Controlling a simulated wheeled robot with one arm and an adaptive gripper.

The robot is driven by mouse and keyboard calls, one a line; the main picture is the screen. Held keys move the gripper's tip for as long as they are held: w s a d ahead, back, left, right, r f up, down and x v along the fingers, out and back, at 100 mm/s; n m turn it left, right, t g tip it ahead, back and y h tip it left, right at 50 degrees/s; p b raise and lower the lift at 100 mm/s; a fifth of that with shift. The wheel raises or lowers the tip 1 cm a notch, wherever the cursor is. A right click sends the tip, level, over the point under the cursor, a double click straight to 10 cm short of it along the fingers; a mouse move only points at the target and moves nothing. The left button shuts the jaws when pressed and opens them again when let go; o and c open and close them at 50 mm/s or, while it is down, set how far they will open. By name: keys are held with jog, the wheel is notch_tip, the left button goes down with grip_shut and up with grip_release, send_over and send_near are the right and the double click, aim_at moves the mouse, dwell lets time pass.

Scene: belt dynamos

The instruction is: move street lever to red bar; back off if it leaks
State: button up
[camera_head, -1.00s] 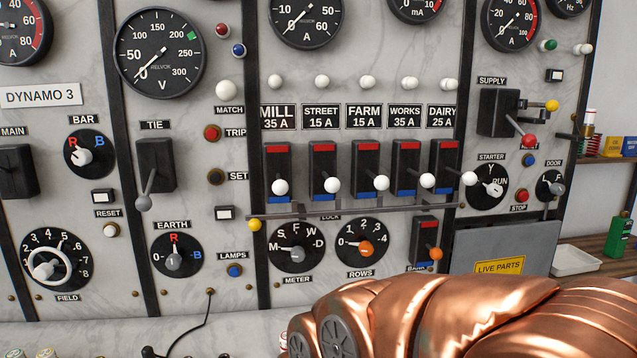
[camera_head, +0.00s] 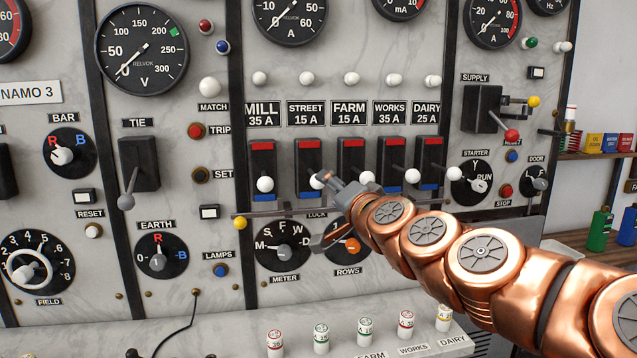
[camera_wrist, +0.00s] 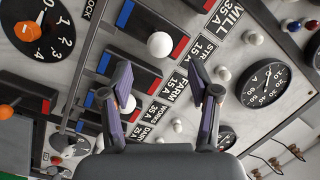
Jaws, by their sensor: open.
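The STREET lever (camera_head: 316,181) is a white-knobbed lever on a black switch block under the STREET 15 A label. Its red bar (camera_head: 311,144) is at the top of the block and a blue bar is at the bottom. The knob sits low, towards the blue end. My gripper (camera_head: 332,207) is open at the lower right of this knob, and its upper finger partly overlaps the block's lower end. In the wrist view, a large white knob (camera_wrist: 160,45) lies ahead between the two spread fingers of the gripper (camera_wrist: 160,75). Contact with the knob cannot be told.
The MILL lever (camera_head: 265,184) is close on the left and the FARM lever (camera_head: 358,178) close on the right. The METER dial (camera_head: 284,245) and ROWS dial (camera_head: 346,246) are below. A ledge with several small capped cylinders (camera_head: 365,330) runs along the bottom.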

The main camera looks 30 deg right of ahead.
jog(key=shift+p+x, duration=1.3)
jog(key=shift+x, duration=2.5)
jog(key=shift+a, duration=0.1)
grip_shut()
